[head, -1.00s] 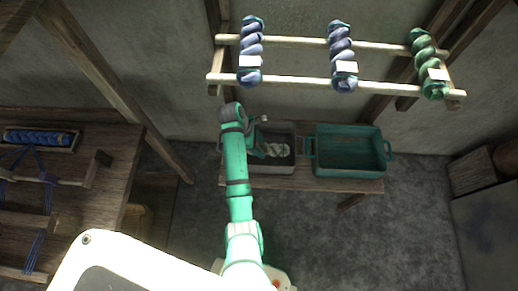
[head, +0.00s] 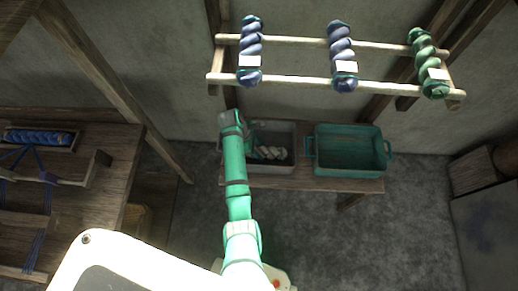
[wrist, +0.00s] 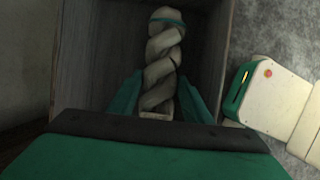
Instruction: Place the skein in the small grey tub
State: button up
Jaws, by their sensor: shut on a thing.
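The skein is a cream twisted hank with a teal tie at its far end. It fills the middle of the wrist view (wrist: 164,62) and shows within the outline of the small grey tub (head: 275,168) in the head view (head: 270,153). My gripper (wrist: 160,77) is shut on the skein's near part, with one green finger on each side. The tub's grey walls show around the skein in the wrist view (wrist: 82,60). Whether the skein touches the tub's floor I cannot tell. My arm hides most of my gripper and the tub's left side in the head view.
A teal tub (head: 350,177) stands right of the grey one on a wooden bench (head: 300,183). Above hangs a rack (head: 300,83) with two blue skeins (head: 249,45) (head: 342,50) and a green skein (head: 424,55). The loom (head: 100,190) stands at the left.

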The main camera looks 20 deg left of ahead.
jog(key=shift+f, duration=0.2)
jog(key=o, duration=1.2)
jog(key=shift+c, duration=0.2)
jog(key=v, duration=1)
jog(key=shift+r, duration=0.35)
jog(key=shift+v, duration=1.1)
jog(key=shift+r, duration=0.15)
